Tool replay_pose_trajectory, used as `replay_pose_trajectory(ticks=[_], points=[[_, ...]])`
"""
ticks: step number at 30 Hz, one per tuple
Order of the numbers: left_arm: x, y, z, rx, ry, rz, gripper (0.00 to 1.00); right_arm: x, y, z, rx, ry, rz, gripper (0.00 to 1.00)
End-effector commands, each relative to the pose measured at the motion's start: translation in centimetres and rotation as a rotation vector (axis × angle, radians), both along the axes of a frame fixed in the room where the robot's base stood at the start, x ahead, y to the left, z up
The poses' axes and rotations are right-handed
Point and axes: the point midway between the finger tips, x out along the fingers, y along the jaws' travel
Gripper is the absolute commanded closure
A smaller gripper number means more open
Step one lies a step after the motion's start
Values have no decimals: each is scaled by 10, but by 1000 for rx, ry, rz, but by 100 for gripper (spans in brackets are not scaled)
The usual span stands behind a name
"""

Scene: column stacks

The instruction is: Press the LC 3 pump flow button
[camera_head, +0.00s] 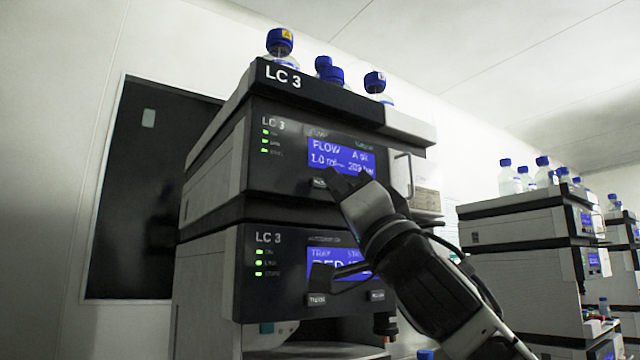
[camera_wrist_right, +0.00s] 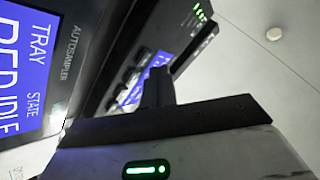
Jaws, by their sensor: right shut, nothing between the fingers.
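The LC 3 pump module (camera_head: 285,170) is the upper unit of the stack in the head view, with a blue display (camera_head: 340,155) reading FLOW. A small dark button (camera_head: 319,183) sits under the display's left side, partly hidden by my gripper. My right gripper (camera_head: 332,178) is shut and empty, its tips just beside that button; I cannot tell whether they touch. In the right wrist view the shut fingers (camera_wrist_right: 157,85) point at the pump panel, near a row of dark buttons (camera_wrist_right: 122,83). My left gripper is not in view.
The autosampler module (camera_head: 262,290) with a blue screen is directly below the pump. Blue-capped bottles (camera_head: 280,42) stand on the stack's top tray. A metal handle (camera_head: 408,175) is right of the pump display. Other stacks (camera_head: 525,240) stand at the right.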

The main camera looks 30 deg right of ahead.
Motion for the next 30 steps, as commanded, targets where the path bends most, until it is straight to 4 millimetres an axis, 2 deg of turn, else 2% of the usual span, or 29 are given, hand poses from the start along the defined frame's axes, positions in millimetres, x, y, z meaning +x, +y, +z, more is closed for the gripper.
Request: replay_pose_trajectory(ticks=[8,21,30], points=[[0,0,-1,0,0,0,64,-5,0,0,0,-3,0,100],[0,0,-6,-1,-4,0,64,-46,-4,0,1,-2,0,100],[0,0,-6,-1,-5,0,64,-50,-4,0,0,-1,0,100]])
